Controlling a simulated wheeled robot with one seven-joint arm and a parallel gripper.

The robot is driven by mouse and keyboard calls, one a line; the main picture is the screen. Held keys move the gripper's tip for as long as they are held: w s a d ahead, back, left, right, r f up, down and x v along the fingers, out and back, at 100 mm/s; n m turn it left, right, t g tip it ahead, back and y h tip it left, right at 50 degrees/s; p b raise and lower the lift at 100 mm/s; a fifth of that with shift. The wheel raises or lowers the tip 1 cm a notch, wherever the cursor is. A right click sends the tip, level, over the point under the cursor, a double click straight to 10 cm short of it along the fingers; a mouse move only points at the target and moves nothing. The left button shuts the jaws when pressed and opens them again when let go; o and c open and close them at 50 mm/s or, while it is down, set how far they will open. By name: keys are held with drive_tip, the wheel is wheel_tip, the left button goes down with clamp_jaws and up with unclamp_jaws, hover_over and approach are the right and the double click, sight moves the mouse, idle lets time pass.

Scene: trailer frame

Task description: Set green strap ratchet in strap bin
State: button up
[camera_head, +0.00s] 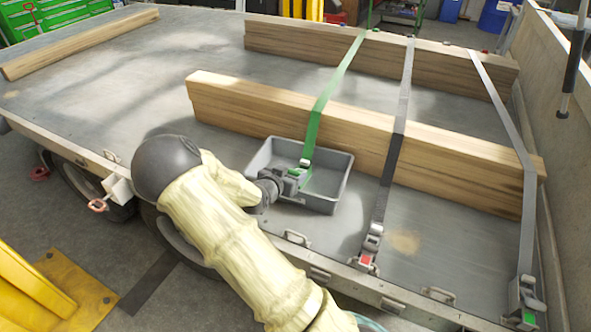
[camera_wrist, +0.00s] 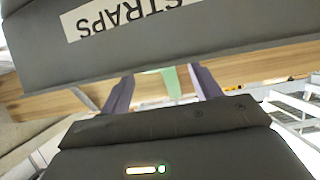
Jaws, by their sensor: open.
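The grey strap bin (camera_head: 342,180) stands on the trailer bed near its side edge. In the wrist view its wall (camera_wrist: 200,45) fills the top, with an upside-down STRAPS label (camera_wrist: 130,15). The green strap (camera_head: 326,100) runs over the timbers and down into the bin. Its ratchet (camera_head: 304,163) is at the strap's lower end, partly hidden by my gripper. My gripper (camera_head: 295,180) is low inside the bin, beside the ratchet. In the wrist view the fingers (camera_wrist: 162,88) stand apart, with green strap (camera_wrist: 171,80) visible between or beyond them; whether they touch it I cannot tell.
A timber stack (camera_head: 360,140) lies just behind the bin. To the right, a grey strap with a red-marked ratchet (camera_head: 368,258) and another with a green-marked ratchet (camera_head: 527,300) run to the bed's edge.

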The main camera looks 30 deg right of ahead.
drive_tip(key=v, duration=0.7)
drive_tip(key=shift+p, duration=0.35)
drive_tip(key=shift+r, duration=0.15)
drive_tip(key=shift+s, duration=0.1)
drive_tip(key=s+a+n+g+y, duration=0.3)
drive_tip(key=s+a+n+y, duration=0.1)
drive_tip(key=s+a+y, duration=0.35)
drive_tip(key=s+a+r+n+g+y, duration=0.1)
drive_tip(key=s+r+n, duration=0.5)
drive_tip(key=s, duration=0.6)
drive_tip(key=shift+s+a+r+g+y, duration=0.2)
drive_tip(key=shift+s+g+y, duration=0.15)
drive_tip(key=shift+g+y, duration=0.6)
